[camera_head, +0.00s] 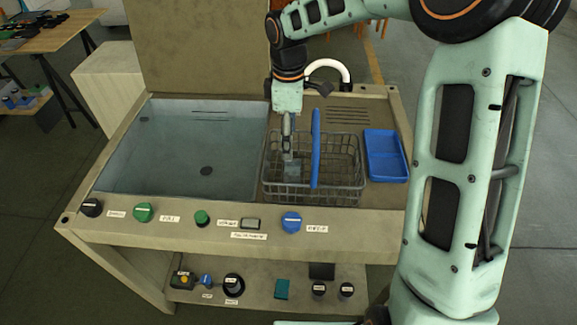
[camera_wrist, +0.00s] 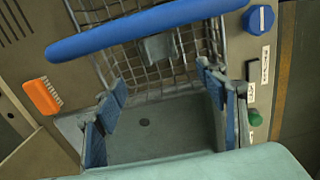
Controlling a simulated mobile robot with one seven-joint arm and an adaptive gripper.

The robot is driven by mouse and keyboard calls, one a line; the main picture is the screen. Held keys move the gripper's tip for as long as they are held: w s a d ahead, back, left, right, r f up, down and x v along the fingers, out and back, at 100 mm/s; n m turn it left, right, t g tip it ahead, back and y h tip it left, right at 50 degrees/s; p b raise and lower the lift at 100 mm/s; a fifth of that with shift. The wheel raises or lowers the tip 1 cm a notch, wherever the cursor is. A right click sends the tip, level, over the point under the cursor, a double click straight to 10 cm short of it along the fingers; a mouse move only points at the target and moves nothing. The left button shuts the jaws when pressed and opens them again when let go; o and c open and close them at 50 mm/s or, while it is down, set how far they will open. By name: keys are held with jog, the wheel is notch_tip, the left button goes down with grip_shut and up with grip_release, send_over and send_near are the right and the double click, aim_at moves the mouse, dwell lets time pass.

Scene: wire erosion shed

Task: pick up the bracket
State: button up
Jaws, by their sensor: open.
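A small grey piece, which looks like the bracket (camera_head: 291,169), lies inside the wire basket (camera_head: 335,192) on the wash bench. It also shows through the wires in the wrist view, a grey bracket (camera_wrist: 157,47) partly covered by the blue basket handle. My gripper (camera_head: 288,150) points down over the left part of the basket, left of the handle. In the wrist view my gripper (camera_wrist: 160,78) has its blue-padded fingers spread wide with nothing between them. The bracket appears beyond the fingertips. Its exact shape and its height below them are hard to tell.
The blue handle (camera_head: 316,148) stands upright across the basket, close to my gripper. An empty sink (camera_head: 180,150) is at the left, and a blue tray (camera_head: 386,157) at the right. An orange brush (camera_wrist: 42,96) lies beside the basket. Knobs line the front edge.

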aim_at(289, 166)
notch_tip(289, 166, down, 11)
jog(key=shift+f+p, duration=0.1)
jog(key=shift+p, duration=0.2)
jog(key=shift+c, duration=0.2)
jog(key=c, duration=1.6)
